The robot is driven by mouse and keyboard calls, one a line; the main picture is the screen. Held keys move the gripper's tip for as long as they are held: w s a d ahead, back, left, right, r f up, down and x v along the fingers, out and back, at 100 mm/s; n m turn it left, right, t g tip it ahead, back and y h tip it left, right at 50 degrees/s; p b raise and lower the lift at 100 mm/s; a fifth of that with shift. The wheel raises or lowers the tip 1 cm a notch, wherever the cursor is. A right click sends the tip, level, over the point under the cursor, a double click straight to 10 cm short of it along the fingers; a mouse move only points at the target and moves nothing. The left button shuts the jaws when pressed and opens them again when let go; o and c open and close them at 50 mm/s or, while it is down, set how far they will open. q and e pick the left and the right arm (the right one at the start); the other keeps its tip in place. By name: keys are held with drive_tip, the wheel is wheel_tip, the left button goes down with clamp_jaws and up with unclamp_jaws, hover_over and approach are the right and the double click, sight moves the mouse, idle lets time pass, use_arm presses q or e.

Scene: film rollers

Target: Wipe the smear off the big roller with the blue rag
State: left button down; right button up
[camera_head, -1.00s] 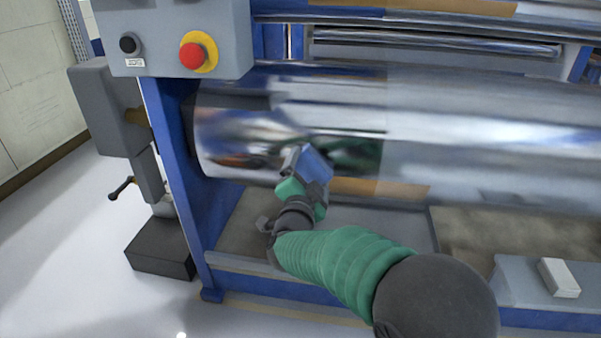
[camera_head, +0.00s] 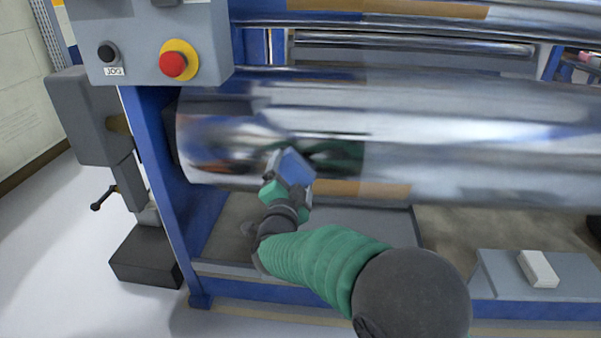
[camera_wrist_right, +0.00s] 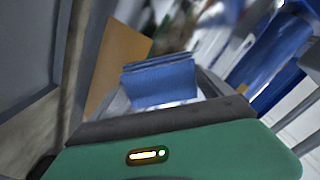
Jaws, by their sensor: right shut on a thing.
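The big roller (camera_head: 470,140) is a shiny chrome cylinder lying across the machine. A hazy, duller band covers it right of the middle, but I cannot tell whether this is the smear or a reflection. My right gripper (camera_head: 287,172) is in front of the roller's lower left part, shut on the blue rag (camera_head: 298,166). The rag also shows in the right wrist view (camera_wrist_right: 163,82), folded between the fingers. I cannot tell whether the rag touches the roller. My left gripper is not in view.
A grey control box with a red button (camera_head: 173,64) is at upper left, above a blue frame post (camera_head: 152,165). A grey handle mechanism (camera_head: 88,115) stands left of it. A white block (camera_head: 538,268) lies on a grey ledge at lower right. Thinner rollers (camera_head: 415,47) lie behind.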

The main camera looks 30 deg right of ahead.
sight(253, 164)
drive_tip(key=shift+w+a+r+p, duration=0.1)
drive_tip(key=shift+w+a+p, duration=0.25)
drive_tip(key=shift+a, duration=0.15)
drive_tip(key=w+a+p, duration=0.1)
drive_tip(key=a, duration=0.1)
drive_tip(key=w+a+p, duration=0.1)
drive_tip(key=w+a, duration=0.1)
drive_tip(key=w+a+p, duration=0.1)
drive_tip(key=a, duration=0.1)
drive_tip(key=shift+w+a, duration=0.2)
drive_tip(key=shift+a, duration=0.1)
drive_tip(key=shift+w+a+p, duration=0.35)
drive_tip(key=shift+a, duration=0.15)
drive_tip(key=shift+v, duration=3)
